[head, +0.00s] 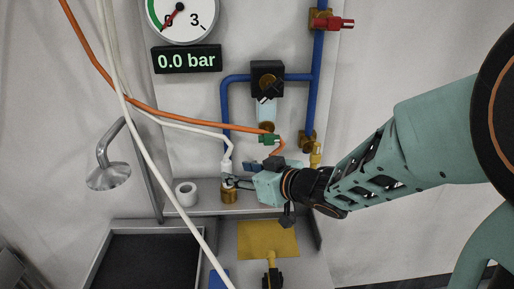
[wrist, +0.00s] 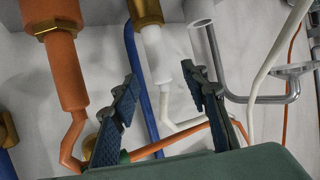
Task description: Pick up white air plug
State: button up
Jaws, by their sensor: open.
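The white air plug (head: 226,167) stands upright above a brass fitting (head: 229,196) on the grey shelf, with a white hose running up from it. In the wrist view the white plug (wrist: 156,52) shows between my fingers, its end at the brass fitting (wrist: 146,12). My gripper (head: 233,182) is beside the plug in the head view, its fingertips overlapping the plug's lower part. In the wrist view my gripper (wrist: 160,76) is open, with a gap to the plug on both sides. Whether a finger touches the plug cannot be told.
An orange plug (wrist: 66,75) with a brass nut is close to my left finger in the wrist view. A white roll (head: 186,194) stands left of the brass fitting. An orange hose (head: 180,112) and blue pipes (head: 318,90) are near. The gauge display (head: 187,59) reads 0.0 bar.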

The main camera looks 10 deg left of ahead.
aim_at(230, 168)
jog(key=shift+r+x, duration=0.1)
jog(key=shift+x, duration=1.5)
jog(key=shift+r+x, duration=0.15)
jog(key=shift+x, duration=1.45)
jog(key=shift+w, duration=0.1)
jog(key=shift+c, duration=0.5)
grip_shut()
